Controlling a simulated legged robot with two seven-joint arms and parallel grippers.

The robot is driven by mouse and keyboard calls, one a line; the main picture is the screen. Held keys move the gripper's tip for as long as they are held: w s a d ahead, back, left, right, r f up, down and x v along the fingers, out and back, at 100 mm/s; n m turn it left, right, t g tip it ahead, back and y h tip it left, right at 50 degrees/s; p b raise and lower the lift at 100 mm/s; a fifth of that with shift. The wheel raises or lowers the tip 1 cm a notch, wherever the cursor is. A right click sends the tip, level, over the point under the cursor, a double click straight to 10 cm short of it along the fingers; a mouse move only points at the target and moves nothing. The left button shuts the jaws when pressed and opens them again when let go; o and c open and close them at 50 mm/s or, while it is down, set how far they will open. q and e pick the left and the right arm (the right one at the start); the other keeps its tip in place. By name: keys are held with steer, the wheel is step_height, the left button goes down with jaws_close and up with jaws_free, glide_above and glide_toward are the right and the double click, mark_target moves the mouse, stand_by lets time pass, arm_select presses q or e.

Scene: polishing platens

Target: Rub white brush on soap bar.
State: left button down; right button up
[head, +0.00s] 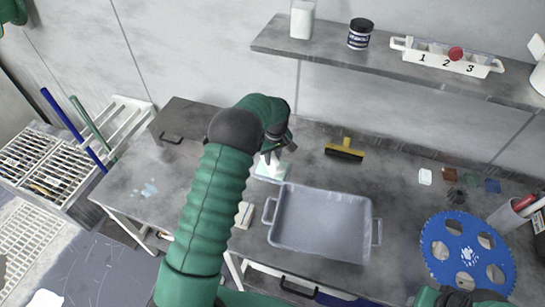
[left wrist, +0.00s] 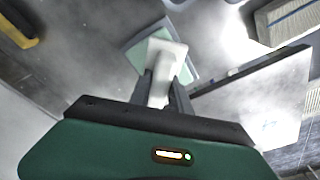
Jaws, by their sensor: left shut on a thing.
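My left gripper (head: 272,155) is shut on a white piece, which I take to be the white brush (left wrist: 163,68); it stands up between the fingers in the left wrist view. It is over a pale green slab (head: 282,171) on the table, which looks like the soap bar; the slab also shows behind the brush in the left wrist view (left wrist: 134,50). I cannot tell whether brush and slab touch. My left forearm and hand hide part of this spot in the head view.
A grey tray (head: 320,190) stands just right of my arm, with a cream block (head: 243,215) at its left. A yellow and black squeegee (head: 345,151) lies behind. A blue disc (head: 466,228) is at the right. A shelf (head: 385,68) overhangs the back.

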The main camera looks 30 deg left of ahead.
arm_select(q)
step_height(320, 180, up, 4)
steer(key=p, duration=0.3)
steer(key=shift+a+r, duration=0.1)
steer(key=shift+r, duration=0.15)
steer(key=shift+r+p, duration=1.05)
steer(key=shift+r, duration=0.25)
steer(key=shift+f, duration=0.1)
